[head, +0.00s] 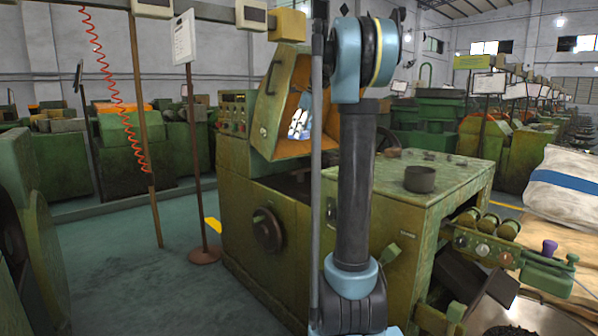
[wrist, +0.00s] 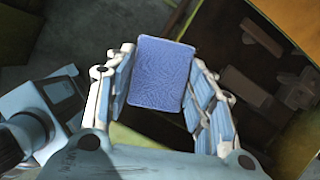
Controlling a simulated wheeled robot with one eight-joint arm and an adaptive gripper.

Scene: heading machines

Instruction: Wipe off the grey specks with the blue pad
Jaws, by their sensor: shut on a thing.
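My gripper (wrist: 160,85) is shut on the blue pad (wrist: 160,72). The pad is a blue, rounded block with a fine surface pattern, held between the two white-and-blue fingers in the wrist view. In the head view my gripper (head: 299,122) shows small and partly hidden, in front of the orange-lined opening of the green machine (head: 265,185). The pad cannot be made out in the head view. No grey specks can be made out in either view.
A round dark pot (head: 420,179) stands on the green machine's top. A white sack (head: 565,187) with a blue stripe lies at the right. A pole on a round base (head: 205,256) stands left of the machine. The floor (head: 120,265) at the left is clear.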

